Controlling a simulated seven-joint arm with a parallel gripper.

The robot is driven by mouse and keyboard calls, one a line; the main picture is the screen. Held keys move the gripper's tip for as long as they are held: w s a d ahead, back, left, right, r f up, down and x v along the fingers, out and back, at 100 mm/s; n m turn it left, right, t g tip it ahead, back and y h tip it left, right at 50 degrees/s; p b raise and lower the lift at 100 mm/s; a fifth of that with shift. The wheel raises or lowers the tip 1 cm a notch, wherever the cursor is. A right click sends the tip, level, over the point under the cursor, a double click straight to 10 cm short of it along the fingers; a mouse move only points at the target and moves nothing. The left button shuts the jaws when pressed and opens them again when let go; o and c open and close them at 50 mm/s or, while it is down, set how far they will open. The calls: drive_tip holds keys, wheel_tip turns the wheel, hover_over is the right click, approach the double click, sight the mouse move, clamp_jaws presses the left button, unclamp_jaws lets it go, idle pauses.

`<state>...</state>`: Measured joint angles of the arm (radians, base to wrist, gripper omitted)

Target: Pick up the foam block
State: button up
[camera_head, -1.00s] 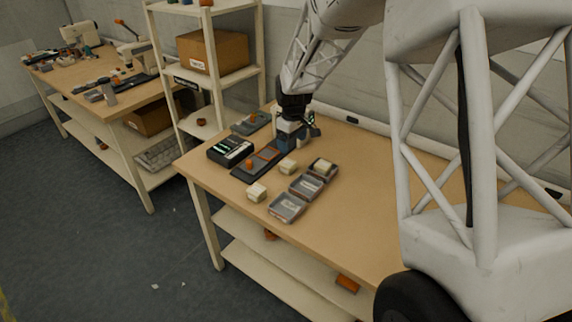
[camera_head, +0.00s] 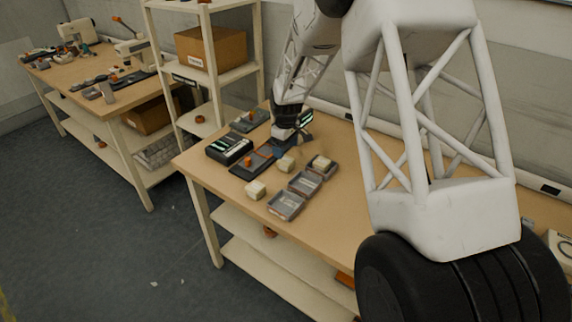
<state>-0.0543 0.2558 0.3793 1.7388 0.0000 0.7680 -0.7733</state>
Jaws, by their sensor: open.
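Cream blocks that look like foam sit on the near wooden table. One block (camera_head: 255,190) is at the front left edge. A second block (camera_head: 286,164) lies beside the dark mat, left of the trays. A third block (camera_head: 321,161) rests in the back grey tray (camera_head: 329,173). Which one is the foam block I cannot tell. My gripper (camera_head: 283,150) is open, low over the table just behind the second block. Its fingertips are small and partly hidden, so I cannot tell whether it touches anything.
A dark mat (camera_head: 244,171) with an orange piece, a black device (camera_head: 229,148) and another grey tray (camera_head: 286,206) crowd the left of the table (camera_head: 325,232). Shelving (camera_head: 257,60) stands behind. My large arm links cover the table's right part.

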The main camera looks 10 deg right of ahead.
sight(286, 159)
drive_tip(key=shift+f, duration=0.95)
drive_tip(key=shift+s+f, duration=0.1)
drive_tip(key=shift+f, duration=2.5)
drive_tip(key=c, duration=1)
drive_tip(key=shift+r, duration=0.15)
